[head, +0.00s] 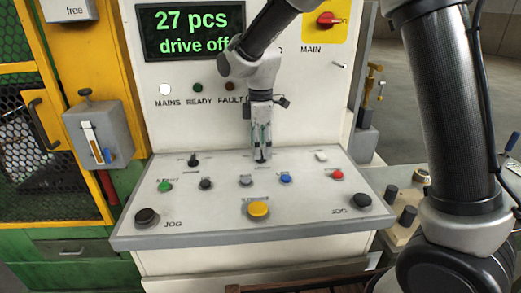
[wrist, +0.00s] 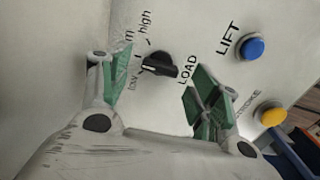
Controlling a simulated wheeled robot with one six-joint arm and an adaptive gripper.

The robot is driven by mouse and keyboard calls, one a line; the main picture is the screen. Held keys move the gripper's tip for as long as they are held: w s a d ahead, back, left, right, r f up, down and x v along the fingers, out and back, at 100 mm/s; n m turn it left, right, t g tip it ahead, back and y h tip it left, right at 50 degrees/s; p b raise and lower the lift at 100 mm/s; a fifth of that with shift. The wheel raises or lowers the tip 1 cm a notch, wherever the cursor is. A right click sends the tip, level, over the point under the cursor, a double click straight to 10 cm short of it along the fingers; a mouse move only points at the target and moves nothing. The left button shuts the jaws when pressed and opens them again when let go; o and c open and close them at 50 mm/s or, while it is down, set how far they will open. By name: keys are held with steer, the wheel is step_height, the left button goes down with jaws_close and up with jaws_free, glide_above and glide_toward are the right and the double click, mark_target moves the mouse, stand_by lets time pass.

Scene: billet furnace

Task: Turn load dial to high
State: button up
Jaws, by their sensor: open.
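The load dial (wrist: 160,66) is a black knob on the pale sloped panel, with LOAD printed beside it and "low", a partly hidden "m" label and "high" around it. Its white pointer mark faces left in the wrist view, apparently nearest "low". My gripper (wrist: 150,72) is open, with one green-padded finger on each side of the knob and visible gaps between. In the head view my gripper (head: 262,153) points down at the panel's back middle and largely hides the dial. Whether the fingertips touch the panel is unclear.
The panel (head: 215,215) also bears a black selector (head: 194,160), a yellow button (head: 259,209), a blue button (head: 285,178), a red button (head: 337,174) and black JOG buttons (head: 147,217). The upright display (head: 193,31) reads "27 pcs, drive off". Space above the panel's front is clear.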

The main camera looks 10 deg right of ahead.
steer(key=shift+f, duration=0.9)
steer(key=c, duration=1)
steer(key=shift+m, duration=0.3)
steer(key=m, duration=0.4)
steer(key=shift+m, duration=2.1)
